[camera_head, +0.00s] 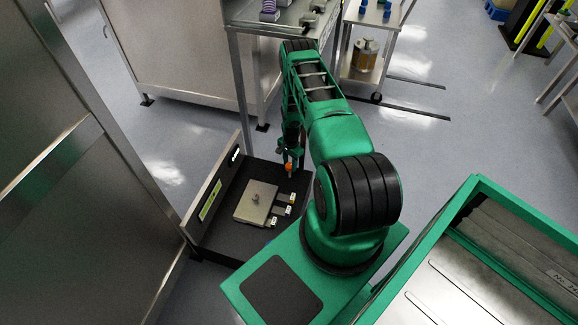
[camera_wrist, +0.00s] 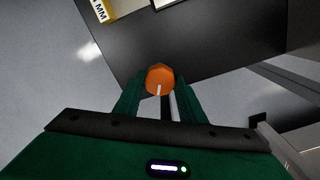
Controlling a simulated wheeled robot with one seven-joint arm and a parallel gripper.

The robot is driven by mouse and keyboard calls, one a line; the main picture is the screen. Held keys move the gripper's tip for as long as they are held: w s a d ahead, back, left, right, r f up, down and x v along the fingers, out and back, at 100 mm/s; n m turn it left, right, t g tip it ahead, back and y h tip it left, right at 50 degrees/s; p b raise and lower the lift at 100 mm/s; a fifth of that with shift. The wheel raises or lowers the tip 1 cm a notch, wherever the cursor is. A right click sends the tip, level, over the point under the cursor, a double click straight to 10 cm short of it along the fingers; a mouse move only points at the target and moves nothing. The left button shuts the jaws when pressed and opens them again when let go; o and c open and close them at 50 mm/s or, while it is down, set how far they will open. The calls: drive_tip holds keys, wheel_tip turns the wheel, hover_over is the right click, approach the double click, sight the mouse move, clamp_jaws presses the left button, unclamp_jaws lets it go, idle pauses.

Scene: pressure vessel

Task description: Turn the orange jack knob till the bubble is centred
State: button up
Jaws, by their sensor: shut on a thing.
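The orange jack knob (camera_wrist: 159,77) sits between the fingertips of my gripper (camera_wrist: 160,88) in the wrist view, with a white mark on its face. The gripper is shut on it. In the head view the knob (camera_head: 289,168) shows small at the far edge of a dark base, with my gripper (camera_head: 290,160) above it. A green bubble level (camera_head: 210,200) is set on the upright panel at the left of the base. The bubble's place in it is too small to tell.
A beige plate (camera_head: 254,203) lies on the dark base (camera_head: 235,238), beside several small labelled blocks (camera_head: 282,210). A large steel vessel or cabinet (camera_head: 80,190) stands close on the left. A steel bench (camera_head: 270,20) stands behind.

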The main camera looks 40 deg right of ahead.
drive_tip(key=shift+s, duration=0.15)
drive_tip(key=n, duration=0.7)
drive_tip(key=shift+s+n, duration=0.1)
drive_tip(key=shift+n, duration=0.2)
drive_tip(key=n, duration=0.6)
drive_tip(key=shift+d+n, duration=0.1)
drive_tip(key=shift+n, duration=0.2)
drive_tip(key=o, duration=1)
drive_tip(key=shift+o, duration=0.2)
